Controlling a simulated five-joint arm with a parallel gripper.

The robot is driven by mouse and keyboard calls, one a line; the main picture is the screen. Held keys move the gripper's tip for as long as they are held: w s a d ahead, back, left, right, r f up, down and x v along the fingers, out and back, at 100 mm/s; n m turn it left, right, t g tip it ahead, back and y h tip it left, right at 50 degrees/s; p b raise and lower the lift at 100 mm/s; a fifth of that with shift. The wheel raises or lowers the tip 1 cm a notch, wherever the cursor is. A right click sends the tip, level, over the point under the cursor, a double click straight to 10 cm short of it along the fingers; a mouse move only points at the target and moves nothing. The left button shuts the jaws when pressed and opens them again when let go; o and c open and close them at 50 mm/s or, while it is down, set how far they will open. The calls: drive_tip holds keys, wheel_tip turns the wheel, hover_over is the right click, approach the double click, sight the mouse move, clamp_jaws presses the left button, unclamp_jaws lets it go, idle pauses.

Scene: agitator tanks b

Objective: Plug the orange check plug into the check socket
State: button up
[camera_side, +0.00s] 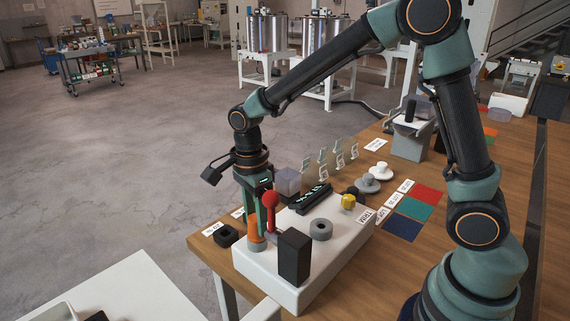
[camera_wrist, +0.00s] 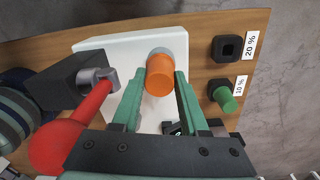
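The orange check plug (camera_side: 254,229) stands upright at the near left corner of the white panel box (camera_side: 341,249), its lower end at a grey ring (camera_side: 257,246). In the wrist view, the orange plug (camera_wrist: 159,80) shows its top, with the grey ring behind it. My gripper (camera_wrist: 160,82) points down with its green fingers on either side of the plug, very close to it. I cannot tell whether they press on it. A second grey ring with a dark centre (camera_side: 321,229) sits further right on the box. Which ring is the check socket is unclear.
A red ball-topped lever (camera_side: 270,200) and a black block (camera_side: 294,256) stand close beside my gripper. A black 20 % socket (camera_wrist: 227,47) and a green plug (camera_wrist: 223,97) by the 10 % label lie off the box. A yellow knob (camera_side: 348,201) stands further back.

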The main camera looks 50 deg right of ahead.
drive_tip(key=o, duration=0.4)
wheel_tip(320, 180, up, 12)
drive_tip(key=s+d+n+t, duration=0.2)
drive_tip(key=s+d+n, duration=0.1)
drive_tip(key=n, duration=0.3)
drive_tip(key=s+d+n+t, duration=0.2)
drive_tip(key=s+d+n, duration=0.1)
drive_tip(key=n, duration=0.4)
drive_tip(key=s+d+r+n+t, duration=0.1)
drive_tip(key=s+d+n+t, duration=0.1)
drive_tip(key=n, duration=0.5)
drive_tip(key=shift+s+d, duration=0.25)
drive_tip(key=shift+s, duration=0.3)
drive_tip(key=shift+s+d, duration=0.2)
drive_tip(key=shift+s, duration=0.3)
